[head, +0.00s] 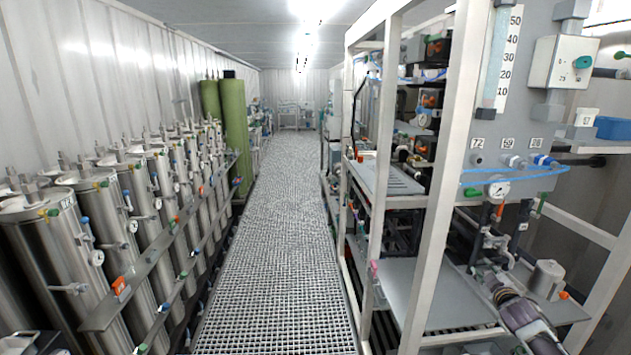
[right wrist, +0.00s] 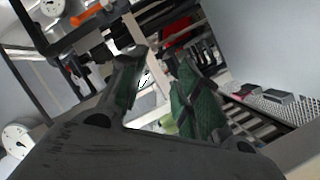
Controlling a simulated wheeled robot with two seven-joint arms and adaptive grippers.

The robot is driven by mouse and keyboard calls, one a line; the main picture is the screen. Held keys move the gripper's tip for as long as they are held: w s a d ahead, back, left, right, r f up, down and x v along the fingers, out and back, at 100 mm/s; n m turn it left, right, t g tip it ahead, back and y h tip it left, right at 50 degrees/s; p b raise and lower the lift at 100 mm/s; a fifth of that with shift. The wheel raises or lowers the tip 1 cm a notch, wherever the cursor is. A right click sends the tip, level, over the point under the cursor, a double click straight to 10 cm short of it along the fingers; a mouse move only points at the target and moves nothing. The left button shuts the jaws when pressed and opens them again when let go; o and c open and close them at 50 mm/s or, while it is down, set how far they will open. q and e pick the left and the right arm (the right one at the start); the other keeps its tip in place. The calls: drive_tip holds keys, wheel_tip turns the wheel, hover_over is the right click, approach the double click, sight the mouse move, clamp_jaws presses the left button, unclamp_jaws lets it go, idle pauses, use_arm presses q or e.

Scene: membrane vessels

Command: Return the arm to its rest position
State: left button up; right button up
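My right arm comes up from the bottom right of the head view, and its gripper (head: 487,256) is small and dark in front of the rack on the right. In the right wrist view the right gripper (right wrist: 163,72) has its two dark fingers with green pads apart. I see nothing held between them; rack parts show behind the gap. I cannot make out my left gripper. A dark shape is cut off at the bottom left corner of the head view, and I cannot tell what it is.
A white-framed rack (head: 455,130) with a pressure gauge (head: 499,190), a grey panel (head: 535,90) and shelves (head: 425,290) surrounds the right gripper closely. Steel vessels (head: 70,260) line the left wall behind a rail. The grated walkway (head: 280,230) between is clear. Green cylinders (head: 234,135) stand farther back.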

drive_tip(key=s+f+m+g, duration=0.15)
drive_tip(key=s+f, duration=0.25)
drive_tip(key=f, duration=0.8)
drive_tip(key=s+f+m+g, duration=0.15)
drive_tip(key=s+f, duration=0.35)
drive_tip(key=f, duration=0.8)
drive_tip(key=s+f+g, duration=0.2)
drive_tip(key=s+f, duration=0.2)
drive_tip(key=f, duration=0.8)
drive_tip(key=s+a+f+g+y+b, duration=0.1)
drive_tip(key=s+a+f+g, duration=0.15)
drive_tip(key=s+f, duration=0.65)
drive_tip(key=s+a+f+g+b, duration=0.1)
drive_tip(key=s+a+f+g, duration=0.15)
drive_tip(key=s+f, duration=0.7)
drive_tip(key=s+a+f+g+y, duration=0.1)
drive_tip(key=s+a+f, duration=0.4)
drive_tip(key=s, duration=0.6)
drive_tip(key=s+a+f+g+y+b, duration=0.1)
drive_tip(key=s+a+f, duration=0.4)
drive_tip(key=s+a, duration=0.5)
drive_tip(key=s+a+f+m+g+y+b, duration=0.1)
drive_tip(key=s+a+f, duration=0.3)
drive_tip(key=s+a, duration=0.4)
drive_tip(key=s+g, duration=0.1)
drive_tip(key=s, duration=0.3)
drive_tip(key=shift+f, duration=0.4)
